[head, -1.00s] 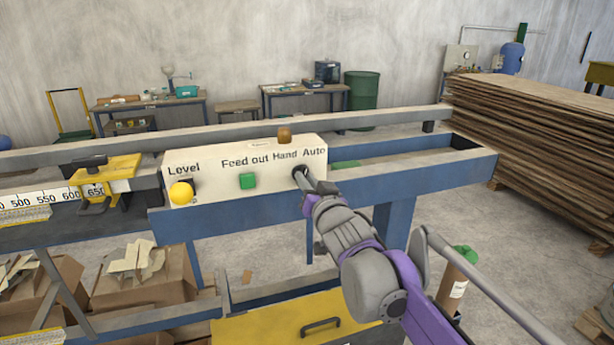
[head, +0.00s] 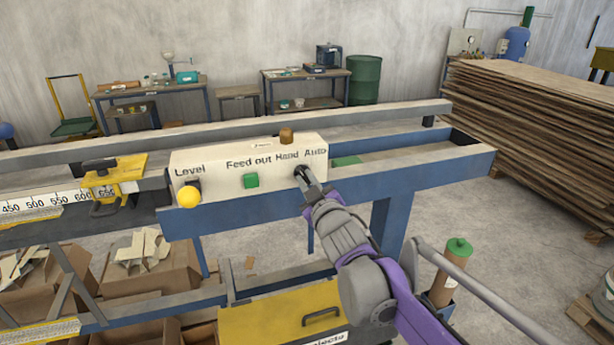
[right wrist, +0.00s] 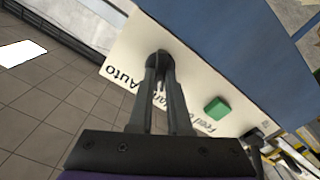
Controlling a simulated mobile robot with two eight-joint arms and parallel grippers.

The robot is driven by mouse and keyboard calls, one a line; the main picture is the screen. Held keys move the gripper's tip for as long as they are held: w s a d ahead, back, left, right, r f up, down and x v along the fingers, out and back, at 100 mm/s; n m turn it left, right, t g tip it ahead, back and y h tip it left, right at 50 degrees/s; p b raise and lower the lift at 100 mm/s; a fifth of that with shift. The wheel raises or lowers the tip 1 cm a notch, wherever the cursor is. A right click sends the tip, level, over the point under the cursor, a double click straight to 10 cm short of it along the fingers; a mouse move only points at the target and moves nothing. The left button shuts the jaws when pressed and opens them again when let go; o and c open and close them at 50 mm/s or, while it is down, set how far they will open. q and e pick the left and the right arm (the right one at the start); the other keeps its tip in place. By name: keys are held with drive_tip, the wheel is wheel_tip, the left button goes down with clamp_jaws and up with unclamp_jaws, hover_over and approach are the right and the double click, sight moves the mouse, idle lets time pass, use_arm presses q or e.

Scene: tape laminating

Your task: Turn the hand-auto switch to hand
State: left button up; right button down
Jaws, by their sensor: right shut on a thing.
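The hand-auto switch is a small dark knob under the "Hand Auto" label on the cream control box (head: 225,175). My right gripper (head: 304,175) is at this switch, with its fingers shut on it and covering most of it. In the right wrist view both fingers of the right gripper (right wrist: 160,65) close together on the dark switch (right wrist: 159,54) at the panel face. The way the switch points cannot be made out. My left gripper is not in view.
On the same box are a green feed-out button (head: 251,181) and a yellow level knob (head: 188,197). A blue beam (head: 420,178) runs under the box. A yellow clamp (head: 112,180) sits to the left. A stack of boards (head: 545,110) stands at right.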

drive_tip(key=shift+n, duration=0.5)
drive_tip(key=c, duration=0.9)
unclamp_jaws()
drive_tip(key=shift+o, duration=0.2)
drive_tip(key=shift+s, duration=0.15)
drive_tip(key=b+v, duration=0.1)
drive_tip(key=v, duration=0.9)
drive_tip(key=shift+s, duration=0.3)
drive_tip(key=shift+d, duration=0.1)
